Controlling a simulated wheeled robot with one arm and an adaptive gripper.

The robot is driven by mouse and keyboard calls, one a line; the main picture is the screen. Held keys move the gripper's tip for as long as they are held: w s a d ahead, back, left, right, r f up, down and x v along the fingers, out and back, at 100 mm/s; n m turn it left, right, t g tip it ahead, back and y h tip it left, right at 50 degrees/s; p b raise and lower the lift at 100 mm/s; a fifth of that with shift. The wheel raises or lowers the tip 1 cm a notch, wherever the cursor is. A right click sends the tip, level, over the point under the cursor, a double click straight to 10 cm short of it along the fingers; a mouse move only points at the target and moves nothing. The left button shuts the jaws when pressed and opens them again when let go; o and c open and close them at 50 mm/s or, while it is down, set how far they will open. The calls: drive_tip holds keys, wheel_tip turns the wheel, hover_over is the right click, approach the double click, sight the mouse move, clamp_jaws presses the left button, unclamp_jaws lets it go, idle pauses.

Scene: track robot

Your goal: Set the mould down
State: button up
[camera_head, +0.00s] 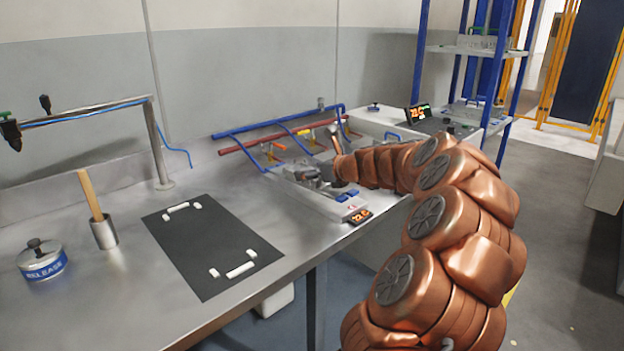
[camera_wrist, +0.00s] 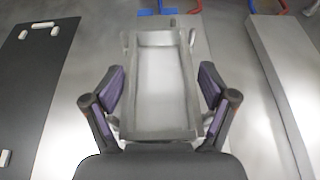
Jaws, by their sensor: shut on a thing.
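The mould (camera_wrist: 160,128) is a grey metal, open rectangular piece with a pale, smooth inside, seen from above in the wrist view. My gripper (camera_wrist: 160,98) is shut on it, with one dark, purple-padded finger at each side.
A black mat (camera_head: 215,243) with white corner and edge marks lies on the steel bench (camera_head: 125,290), bare of objects. A wooden-handled tool stands in a metal cup (camera_head: 104,232). A lidded RELEASE tin (camera_head: 42,262) is at left. Blue and red pipes (camera_head: 285,133) run behind.

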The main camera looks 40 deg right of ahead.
drive_tip(key=shift+w+d+f, duration=0.1)
drive_tip(key=shift+w+d, duration=0.55)
drive_tip(key=shift+d, duration=0.2)
drive_tip(key=shift+w+d+f, duration=0.1)
drive_tip(key=shift+w+d, duration=0.55)
drive_tip(key=shift+d, duration=0.15)
drive_tip(key=shift+f+b, duration=0.5)
drive_tip(key=shift+f, duration=1.3)
drive_tip(key=shift+c, duration=0.3)
drive_tip(key=o, duration=1.6)
drive_tip(key=shift+s, duration=0.1)
drive_tip(key=p+v, duration=0.1)
drive_tip(key=v, duration=1.1)
drive_tip(key=shift+r, duration=0.1)
